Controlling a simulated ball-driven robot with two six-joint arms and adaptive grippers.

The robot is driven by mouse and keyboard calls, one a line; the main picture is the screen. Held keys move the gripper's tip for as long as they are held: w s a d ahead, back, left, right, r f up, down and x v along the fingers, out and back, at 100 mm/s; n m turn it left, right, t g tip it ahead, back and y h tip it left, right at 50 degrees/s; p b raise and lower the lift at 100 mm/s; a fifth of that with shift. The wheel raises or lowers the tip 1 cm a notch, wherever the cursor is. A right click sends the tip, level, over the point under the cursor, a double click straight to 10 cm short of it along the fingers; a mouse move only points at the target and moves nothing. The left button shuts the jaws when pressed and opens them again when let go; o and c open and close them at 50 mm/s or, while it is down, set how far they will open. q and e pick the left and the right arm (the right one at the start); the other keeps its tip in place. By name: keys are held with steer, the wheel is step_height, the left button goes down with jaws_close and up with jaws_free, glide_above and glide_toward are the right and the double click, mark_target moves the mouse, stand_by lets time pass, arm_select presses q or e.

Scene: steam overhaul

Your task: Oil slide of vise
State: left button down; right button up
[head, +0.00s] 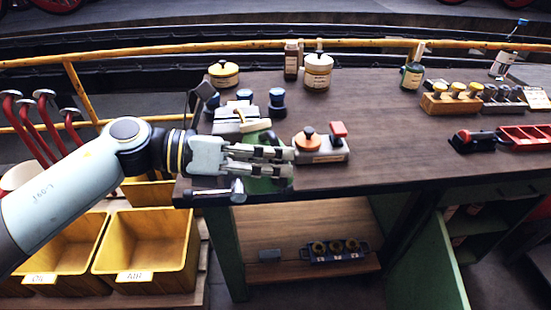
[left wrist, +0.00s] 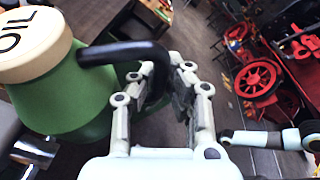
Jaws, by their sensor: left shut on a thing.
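The oil can is green with a cream lid marked OIL and a black handle. It is large in the left wrist view (left wrist: 80,95); in the head view (head: 264,186) it is mostly hidden behind my left gripper (head: 290,163). In the left wrist view my left gripper (left wrist: 165,85) is shut on the can's black handle. The grey vise (head: 236,113) is at the bench's left end, just behind the gripper, partly hidden by the can. A silver bar (head: 222,190) shows at the bench's front edge below the gripper.
A block with an orange knob and a red knob (head: 320,145) stands close right of the gripper. Dark blue pots (head: 277,101), a cream jar (head: 317,72) and a yellow-lidded tin (head: 223,74) stand behind. The bench's middle (head: 385,135) is clear. Yellow bins (head: 150,245) stand below left.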

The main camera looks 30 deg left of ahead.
arm_select(q)
steer(key=shift+r, duration=0.2)
steer(key=shift+w+a+r+n+p, duration=0.1)
steer(key=shift+r+n+p, duration=0.2)
steer(key=shift+r, duration=0.1)
steer(key=shift+r, duration=0.1)
stand_by(0.3)
steer(key=shift+w+a+r+h+p, duration=0.2)
steer(key=shift+r+h+p, duration=0.1)
steer(key=shift+r, duration=0.15)
steer(key=shift+f, duration=0.15)
steer(key=shift+s+d+f+b, duration=0.15)
steer(key=shift+f+b, duration=0.15)
steer(key=shift+b, duration=0.1)
steer(key=shift+f, duration=0.1)
steer(key=shift+s+d+f+b, duration=0.1)
steer(key=shift+d+f+b, duration=0.1)
steer(key=shift+f+b, duration=0.3)
